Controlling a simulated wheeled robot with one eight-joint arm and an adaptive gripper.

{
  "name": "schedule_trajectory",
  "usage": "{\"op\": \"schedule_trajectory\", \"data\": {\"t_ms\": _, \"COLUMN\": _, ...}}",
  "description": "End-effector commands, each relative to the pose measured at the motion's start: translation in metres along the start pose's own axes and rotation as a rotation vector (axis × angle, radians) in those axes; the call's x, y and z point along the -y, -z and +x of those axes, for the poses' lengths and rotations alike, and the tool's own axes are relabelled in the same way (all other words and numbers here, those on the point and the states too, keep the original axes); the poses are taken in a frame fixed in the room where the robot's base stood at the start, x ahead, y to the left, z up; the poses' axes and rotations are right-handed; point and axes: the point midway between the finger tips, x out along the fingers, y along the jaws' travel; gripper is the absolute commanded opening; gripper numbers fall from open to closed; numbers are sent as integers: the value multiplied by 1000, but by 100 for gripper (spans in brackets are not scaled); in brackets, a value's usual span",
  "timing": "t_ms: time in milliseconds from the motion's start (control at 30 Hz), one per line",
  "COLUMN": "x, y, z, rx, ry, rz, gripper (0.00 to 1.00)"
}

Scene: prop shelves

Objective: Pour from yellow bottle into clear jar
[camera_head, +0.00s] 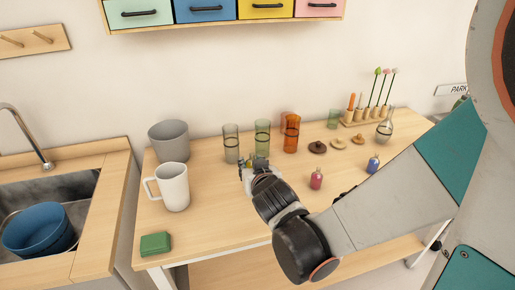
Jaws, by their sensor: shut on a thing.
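My gripper (250,168) is above the wooden table, in front of the row of tall glasses. It is shut on a small yellowish bottle (260,161), mostly hidden by the fingers and wrist; its tilt cannot be told. A clear, slightly grey glass jar (231,143) with a dark band stands upright on the table, just behind and left of the gripper. Its contents cannot be made out. A green-tinted jar (262,134) of similar shape stands to its right, behind the held bottle.
Orange glasses (291,134) stand farther right. A white mug (173,187), grey pot (169,141) and green sponge (155,244) are left. The table's (215,220) front left is clear.

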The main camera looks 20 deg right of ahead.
Motion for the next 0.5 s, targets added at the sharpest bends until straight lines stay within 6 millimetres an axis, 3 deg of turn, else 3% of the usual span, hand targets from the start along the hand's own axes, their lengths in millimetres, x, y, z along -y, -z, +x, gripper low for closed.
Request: {"op": "schedule_trajectory", "data": {"t_ms": 500, "x": -20, "y": 15, "z": 14, "rx": 150, "ry": 53, "rz": 141, "gripper": 6}}
